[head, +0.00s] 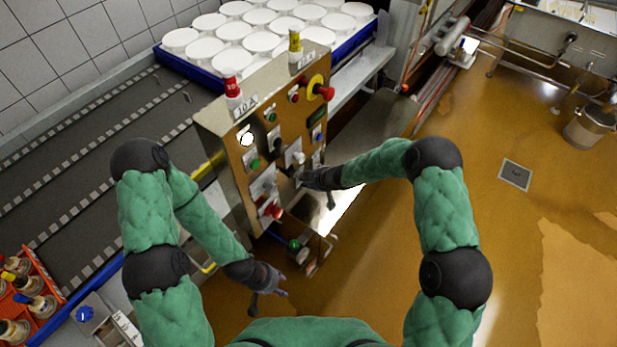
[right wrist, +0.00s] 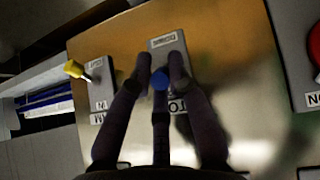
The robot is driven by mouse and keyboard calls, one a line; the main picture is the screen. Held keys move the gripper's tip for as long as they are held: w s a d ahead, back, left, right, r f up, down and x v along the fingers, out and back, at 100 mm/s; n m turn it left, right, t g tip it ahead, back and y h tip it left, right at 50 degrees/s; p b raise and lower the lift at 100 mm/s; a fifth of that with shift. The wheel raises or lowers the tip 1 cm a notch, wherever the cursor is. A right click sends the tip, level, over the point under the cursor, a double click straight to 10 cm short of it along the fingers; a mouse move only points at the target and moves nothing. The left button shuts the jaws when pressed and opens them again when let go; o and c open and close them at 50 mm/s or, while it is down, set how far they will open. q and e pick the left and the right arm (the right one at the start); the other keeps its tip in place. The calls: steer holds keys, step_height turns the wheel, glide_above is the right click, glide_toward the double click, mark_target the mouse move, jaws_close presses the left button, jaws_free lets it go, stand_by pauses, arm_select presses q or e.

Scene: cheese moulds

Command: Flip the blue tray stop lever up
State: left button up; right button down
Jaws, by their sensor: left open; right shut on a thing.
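The blue tray stop lever (right wrist: 160,80) shows as a blue tip in the right wrist view, in front of a small grey labelled plate (right wrist: 168,42) on the brass-coloured panel. My right gripper (right wrist: 160,72) is shut on the lever, with dark fingers on both sides of it. The fingers hide much of the lever and label, so I cannot tell whether it is up or down. In the head view my right gripper (head: 308,179) is at the right side of the control panel (head: 230,150). My left gripper (head: 270,292) is open and empty, low in front of the panel.
A yellow-tipped lever (right wrist: 76,69) stands beside the blue one. Red buttons, including an emergency stop (head: 324,92), stick out of the panel. A blue tray (head: 205,75) of white moulds is behind it.

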steer(key=shift+s+a+f, duration=0.1)
steer(key=shift+s+f, duration=0.35)
steer(key=shift+g, duration=0.3)
steer(key=c, duration=1.3)
jaws_free()
steer(key=shift+o, duration=0.4)
steer(key=shift+r, duration=0.1)
steer(key=shift+w+r, duration=0.25)
steer(key=shift+r, duration=0.05)
steer(key=shift+s+d+r, duration=0.15)
steer(key=shift+d+r, duration=0.1)
steer(key=shift+r, duration=0.25)
steer(key=v, duration=0.6)
steer(key=shift+s+d, duration=0.3)
steer(key=shift+s, duration=0.05)
steer(key=shift+r, duration=0.1)
